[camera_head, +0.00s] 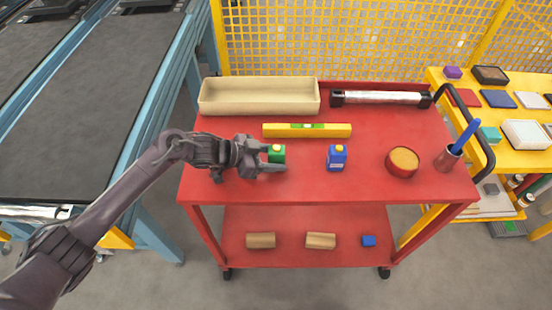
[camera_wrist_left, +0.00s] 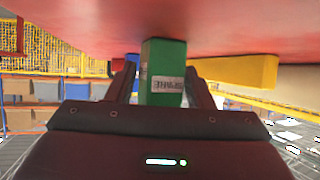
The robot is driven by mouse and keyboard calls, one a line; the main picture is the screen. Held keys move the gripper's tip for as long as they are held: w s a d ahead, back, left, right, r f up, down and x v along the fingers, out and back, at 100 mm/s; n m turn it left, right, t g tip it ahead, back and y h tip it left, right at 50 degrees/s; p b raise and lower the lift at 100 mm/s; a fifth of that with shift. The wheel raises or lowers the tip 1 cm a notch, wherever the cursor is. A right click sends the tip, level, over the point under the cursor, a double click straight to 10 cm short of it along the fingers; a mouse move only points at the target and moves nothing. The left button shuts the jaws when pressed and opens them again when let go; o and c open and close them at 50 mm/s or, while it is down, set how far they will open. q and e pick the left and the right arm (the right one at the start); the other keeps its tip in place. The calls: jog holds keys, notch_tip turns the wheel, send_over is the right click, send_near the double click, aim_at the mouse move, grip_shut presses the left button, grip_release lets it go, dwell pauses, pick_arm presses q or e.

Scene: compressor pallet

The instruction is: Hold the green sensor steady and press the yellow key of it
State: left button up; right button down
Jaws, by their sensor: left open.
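The green sensor (camera_head: 277,155) stands on the top of the red cart, with its yellow key (camera_head: 276,147) on its upper face. My left gripper (camera_head: 273,157) comes in from the left at the sensor's height, and its open fingers lie on either side of the sensor. In the left wrist view the green sensor (camera_wrist_left: 163,72) shows between the two open fingers (camera_wrist_left: 163,82), with a white label on its side. Small gaps seem to show beside it. The yellow key is hidden in that view. My right gripper is not in view.
On the red cart (camera_head: 360,185), a blue sensor-like box (camera_head: 337,158) stands right of the green one. A yellow spirit level (camera_head: 307,130) and beige tray (camera_head: 260,96) lie behind. A round red tin (camera_head: 402,162) and a cup (camera_head: 447,158) stand further right.

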pick_arm(q)
jog(key=c, duration=0.6)
dwell(2.1)
